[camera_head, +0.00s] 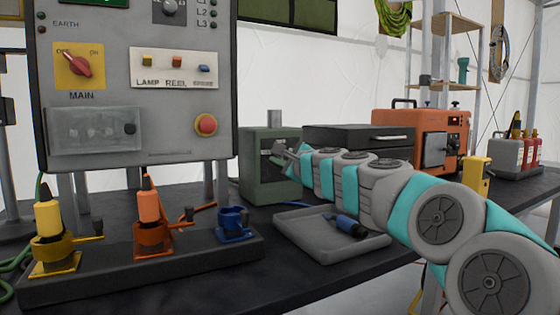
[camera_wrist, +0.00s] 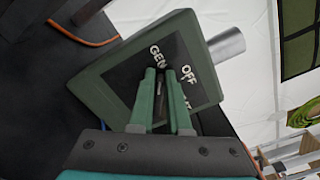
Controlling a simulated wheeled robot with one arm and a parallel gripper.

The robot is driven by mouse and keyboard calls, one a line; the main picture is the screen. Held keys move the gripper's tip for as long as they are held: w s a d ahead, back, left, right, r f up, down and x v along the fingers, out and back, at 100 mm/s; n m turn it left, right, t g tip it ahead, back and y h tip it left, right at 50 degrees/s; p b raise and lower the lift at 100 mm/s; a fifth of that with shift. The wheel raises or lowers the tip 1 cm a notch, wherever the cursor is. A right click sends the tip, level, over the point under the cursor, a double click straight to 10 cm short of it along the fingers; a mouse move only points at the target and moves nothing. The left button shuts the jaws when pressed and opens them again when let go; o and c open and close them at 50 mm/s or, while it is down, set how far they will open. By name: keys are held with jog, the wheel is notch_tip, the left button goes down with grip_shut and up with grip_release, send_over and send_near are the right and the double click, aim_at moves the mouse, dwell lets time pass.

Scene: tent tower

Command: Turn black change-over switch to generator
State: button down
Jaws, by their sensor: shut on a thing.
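The green change-over switch box (camera_head: 268,188) stands on the dark bench, right of the grey panel. The wrist view shows its green casing (camera_wrist: 100,80) and black face, tilted in the picture, with white "GEN" and "OFF" lettering and a third label partly covered by a finger. My gripper (camera_head: 281,152) reaches the box front from the right. In the wrist view, my gripper (camera_wrist: 168,78) has its two green fingers close together at the face, shut on the black switch handle. The fingers hide most of the handle, so I cannot tell its exact setting.
A grey tray (camera_head: 300,243) with a blue connector (camera_head: 347,225) lies below my arm. A socket strip (camera_head: 150,272) with yellow, orange and blue sockets runs along the front. A black case (camera_head: 350,138) and orange generator (camera_head: 425,132) stand behind my arm.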

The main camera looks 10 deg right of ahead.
jog(key=shift+a+f+n, duration=0.1)
jog(key=shift+f+n, duration=0.05)
jog(key=shift+n, duration=0.35)
jog(key=c, duration=0.9)
grip_release()
jog(key=shift+s, duration=0.1)
jog(key=shift+v, duration=3.85)
